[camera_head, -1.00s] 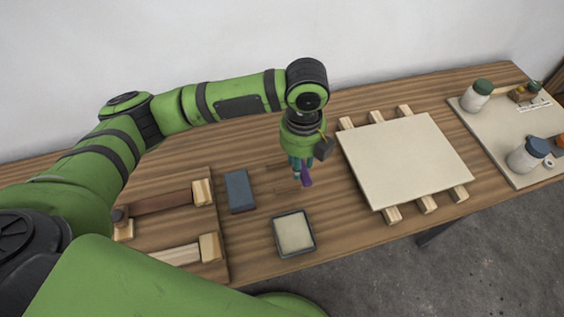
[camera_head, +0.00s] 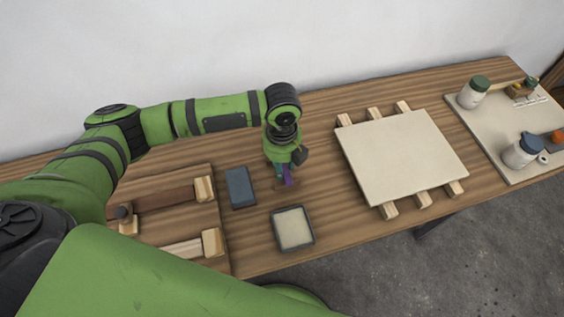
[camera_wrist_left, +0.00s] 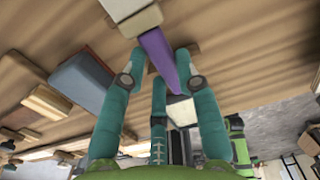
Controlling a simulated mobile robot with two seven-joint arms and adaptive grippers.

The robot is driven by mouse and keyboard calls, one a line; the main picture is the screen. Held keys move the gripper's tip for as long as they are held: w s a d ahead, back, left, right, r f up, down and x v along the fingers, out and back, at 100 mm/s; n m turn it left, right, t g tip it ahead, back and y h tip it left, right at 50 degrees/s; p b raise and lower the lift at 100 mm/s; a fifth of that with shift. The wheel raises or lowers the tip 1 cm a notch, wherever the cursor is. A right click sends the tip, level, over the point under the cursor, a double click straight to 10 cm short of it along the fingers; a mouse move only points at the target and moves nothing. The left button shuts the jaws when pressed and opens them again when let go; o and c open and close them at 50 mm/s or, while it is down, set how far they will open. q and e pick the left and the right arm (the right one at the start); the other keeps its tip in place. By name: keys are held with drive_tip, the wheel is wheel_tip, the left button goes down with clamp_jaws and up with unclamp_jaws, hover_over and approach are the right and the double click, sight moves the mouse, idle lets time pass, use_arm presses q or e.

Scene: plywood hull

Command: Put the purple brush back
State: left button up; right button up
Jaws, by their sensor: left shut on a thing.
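My left gripper is shut on the brush. A small brown patch on the table lies just under it; I cannot tell whether the brush touches it. My right gripper is not in view.
A dark-rimmed tray (camera_head: 277,233) lies just in front of the gripper, and a blue-grey block (camera_head: 240,187) lies left of it. A wooden clamp board (camera_head: 212,170) is further left. A pale panel (camera_head: 400,155) on wooden strips lies right. Jars (camera_head: 473,93) stand far right.

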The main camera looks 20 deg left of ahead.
use_arm(q)
drive_tip(key=shift+f, duration=0.4)
drive_tip(key=o, duration=1)
drive_tip(key=shift+o, duration=0.2)
drive_tip(key=shift+r, duration=0.5)
wheel_tip(320, 180, up, 12)
drive_tip(key=b, duration=0.2)
